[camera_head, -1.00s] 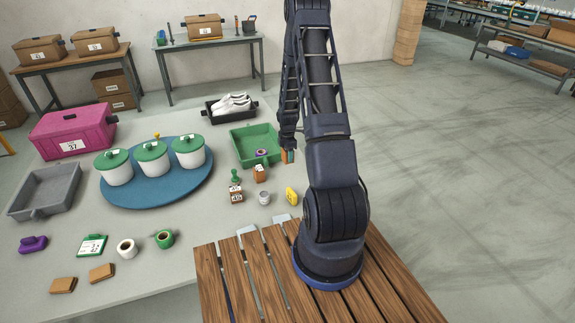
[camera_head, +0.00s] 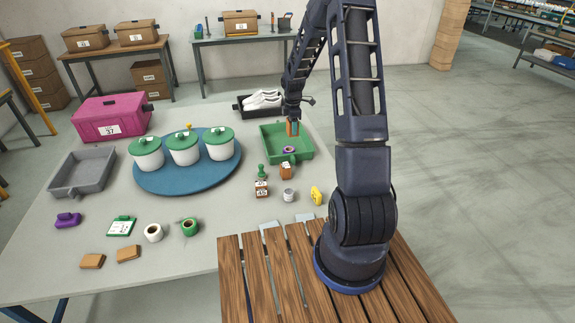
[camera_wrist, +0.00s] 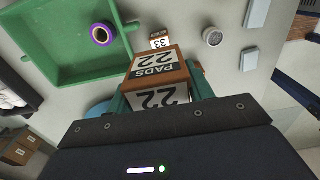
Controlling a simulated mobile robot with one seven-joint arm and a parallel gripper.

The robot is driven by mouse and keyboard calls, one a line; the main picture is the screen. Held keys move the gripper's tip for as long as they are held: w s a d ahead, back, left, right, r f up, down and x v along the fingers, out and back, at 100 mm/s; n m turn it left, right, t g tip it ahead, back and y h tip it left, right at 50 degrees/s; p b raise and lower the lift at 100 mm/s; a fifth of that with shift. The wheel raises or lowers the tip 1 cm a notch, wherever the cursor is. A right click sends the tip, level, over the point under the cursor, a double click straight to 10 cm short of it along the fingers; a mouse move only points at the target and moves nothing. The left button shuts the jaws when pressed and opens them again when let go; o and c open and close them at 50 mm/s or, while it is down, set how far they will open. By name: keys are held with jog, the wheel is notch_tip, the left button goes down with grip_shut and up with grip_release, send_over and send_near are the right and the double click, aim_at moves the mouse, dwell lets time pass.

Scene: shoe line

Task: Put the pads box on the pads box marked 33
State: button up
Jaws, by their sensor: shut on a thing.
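My gripper (camera_head: 293,128) is shut on a brown pads box, marked PADS 22 in the wrist view (camera_wrist: 158,72). In the head view the held box (camera_head: 292,129) appears in front of the green tray's back part, held up in the air. The pads box marked 33 (camera_wrist: 160,40) stands on the table beyond the held box in the wrist view, partly covered by it. In the head view it seems to be the brown box (camera_head: 286,171) just in front of the green tray; its number is not readable there.
The green tray (camera_head: 306,153) holds a purple-rimmed roll (camera_head: 288,150). Near the 33 box are another labelled brown box (camera_head: 261,189), a green stamp-like piece (camera_head: 261,172), a small white-grey cylinder (camera_head: 288,195) and a yellow item (camera_head: 316,196). White pots stand on a blue round board (camera_head: 190,184).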

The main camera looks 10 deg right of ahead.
aim_at(285, 165)
jog(key=a+f, duration=0.1)
jog(key=f, duration=0.5)
jog(key=a+f, duration=0.1)
jog(key=f, duration=0.5)
jog(key=a+f, duration=0.1)
jog(key=f, duration=0.5)
jog(key=shift+w+a, duration=0.15)
jog(key=shift+w, duration=0.1)
jog(key=shift+f, duration=0.2)
jog(key=o, duration=1)
